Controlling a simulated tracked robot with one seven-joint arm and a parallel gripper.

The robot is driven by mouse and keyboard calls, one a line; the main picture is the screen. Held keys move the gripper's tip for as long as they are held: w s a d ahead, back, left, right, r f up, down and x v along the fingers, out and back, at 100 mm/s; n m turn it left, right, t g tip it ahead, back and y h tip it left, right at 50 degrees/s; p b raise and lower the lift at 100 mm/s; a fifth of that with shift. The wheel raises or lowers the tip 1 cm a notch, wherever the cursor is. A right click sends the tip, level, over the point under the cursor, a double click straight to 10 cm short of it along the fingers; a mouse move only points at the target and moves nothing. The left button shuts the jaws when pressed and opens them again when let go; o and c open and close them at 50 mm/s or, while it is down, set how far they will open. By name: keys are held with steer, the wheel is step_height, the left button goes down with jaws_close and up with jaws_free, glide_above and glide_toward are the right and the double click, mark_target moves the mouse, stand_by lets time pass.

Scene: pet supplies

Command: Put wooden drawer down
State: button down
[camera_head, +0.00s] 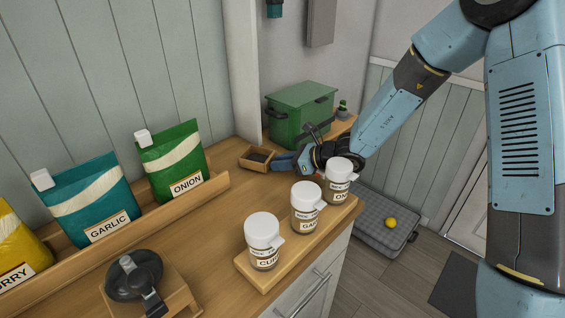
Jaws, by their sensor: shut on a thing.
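The wooden drawer (245,163) is a small open-topped box with dark contents. It is at the far end of the wooden counter, left of my gripper. My gripper (278,163) reaches in from the right behind the jars and is shut on the drawer's right side. The fingertips are small in the view and their exact contact is hard to make out. The drawer looks level and is at or just above the counter top; I cannot tell whether it touches.
Three white-lidded jars (264,237) stand on a wooden stand at the counter's right edge. A grinder (134,277) with a black top sits front left. Labelled bags (174,163) line the wall. A green bin (299,112) stands behind. The middle of the counter (205,230) is clear.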

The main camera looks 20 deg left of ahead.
steer(key=shift+f, duration=0.45)
